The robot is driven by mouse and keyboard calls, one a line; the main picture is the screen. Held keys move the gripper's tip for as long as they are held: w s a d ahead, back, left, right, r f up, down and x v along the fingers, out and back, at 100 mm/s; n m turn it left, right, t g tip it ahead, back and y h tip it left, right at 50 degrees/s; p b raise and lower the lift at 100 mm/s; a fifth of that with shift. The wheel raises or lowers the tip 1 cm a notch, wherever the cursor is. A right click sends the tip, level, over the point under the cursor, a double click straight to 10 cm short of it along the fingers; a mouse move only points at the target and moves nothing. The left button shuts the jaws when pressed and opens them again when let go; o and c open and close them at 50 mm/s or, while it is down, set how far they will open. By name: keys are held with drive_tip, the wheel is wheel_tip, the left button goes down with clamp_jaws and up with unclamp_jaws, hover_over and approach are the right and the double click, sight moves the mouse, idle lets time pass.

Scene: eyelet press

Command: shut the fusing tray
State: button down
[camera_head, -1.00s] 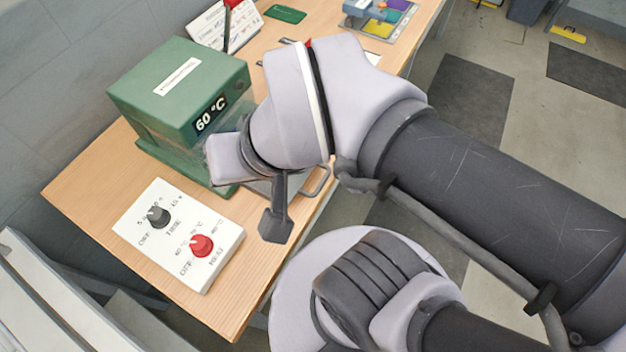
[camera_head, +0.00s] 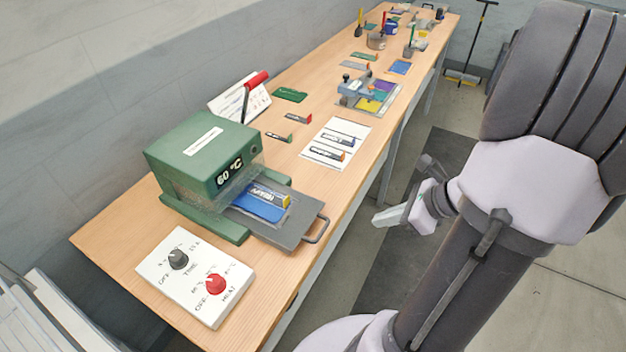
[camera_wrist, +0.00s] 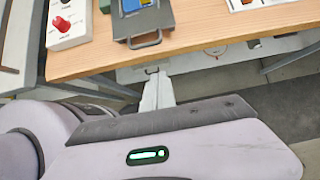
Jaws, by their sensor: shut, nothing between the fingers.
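The green fusing press (camera_head: 205,165) stands on the near part of the bench and reads 60 °C. Its grey fusing tray (camera_head: 290,226) is pulled out toward the bench's front edge, with a looped handle (camera_head: 318,229) at its outer end. A blue piece with a dark, yellow-ended label (camera_head: 262,202) lies on the tray. The tray and handle (camera_wrist: 146,40) also show at the top of the wrist view. My gripper (camera_head: 380,218) is shut and empty, off the bench's front edge, to the right of the handle and apart from it.
A white control box (camera_head: 195,277) with a black and a red knob sits left of the tray. A red-handled lever (camera_head: 257,80) rises behind the press. A white card with labels (camera_head: 335,143) lies beyond the tray.

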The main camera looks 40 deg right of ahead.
sight(292, 206)
drive_tip(key=w+r+b+x, duration=0.1)
drive_tip(key=b+x, duration=0.4)
drive_tip(key=x, duration=0.8)
drive_tip(key=shift+w+a+r+b, duration=0.3)
drive_tip(key=shift+w+a, duration=0.05)
drive_tip(key=shift+w, duration=0.2)
drive_tip(key=w+a, duration=0.1)
drive_tip(key=w, duration=0.2)
drive_tip(key=w+a, duration=0.2)
drive_tip(key=w, duration=0.2)
drive_tip(key=w+a, duration=0.1)
drive_tip(key=w, duration=0.3)
drive_tip(key=shift+w+a, duration=0.15)
drive_tip(key=shift+a, duration=0.25)
